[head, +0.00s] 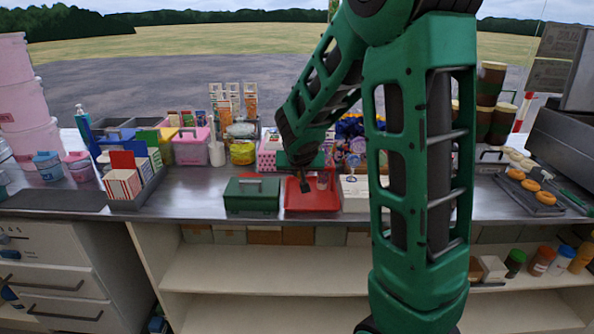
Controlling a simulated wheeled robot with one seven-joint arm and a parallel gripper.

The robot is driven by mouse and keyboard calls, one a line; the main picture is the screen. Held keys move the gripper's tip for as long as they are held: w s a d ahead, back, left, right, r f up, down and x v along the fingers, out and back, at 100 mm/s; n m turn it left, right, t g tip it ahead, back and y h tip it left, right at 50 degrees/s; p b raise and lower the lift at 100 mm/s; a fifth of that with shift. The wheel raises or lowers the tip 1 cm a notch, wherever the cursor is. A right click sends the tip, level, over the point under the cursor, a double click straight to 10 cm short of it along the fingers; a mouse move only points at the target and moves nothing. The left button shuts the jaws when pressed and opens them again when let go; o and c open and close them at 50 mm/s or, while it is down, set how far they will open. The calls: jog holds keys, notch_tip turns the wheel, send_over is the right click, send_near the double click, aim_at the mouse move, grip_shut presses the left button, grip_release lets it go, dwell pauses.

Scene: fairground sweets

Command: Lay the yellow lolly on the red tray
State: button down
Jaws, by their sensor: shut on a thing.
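The red tray (294,208) lies flat on the steel counter, right of a green box. My gripper (304,187) points down over the tray, near its middle. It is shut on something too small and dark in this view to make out. I cannot tell whether the held thing touches the tray. A small pinkish, clear-looking thing (322,181) shows at the tray's right part. I cannot pick out the yellow lolly for certain; it may be hidden by my gripper or arm.
A green metal box (251,196) stands close left of the tray, and a white box (354,192) close right. Tubs, jars and cartons crowd the back. My arm hides part of the counter. Doughnuts (530,186) lie on a dark tray at right. The counter's front edge is clear.

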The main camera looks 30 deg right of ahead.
jog(key=c, duration=1.7)
grip_release()
jog(key=shift+s+a+r, duration=0.55)
jog(key=shift+s+r, duration=0.25)
jog(key=shift+r, duration=0.8)
jog(key=shift+s+a+r, duration=0.5)
jog(key=shift+s+r, duration=0.3)
jog(key=shift+r, duration=0.8)
jog(key=shift+s+a+r, duration=0.55)
jog(key=shift+s+r, duration=0.25)
jog(key=shift+r, duration=0.8)
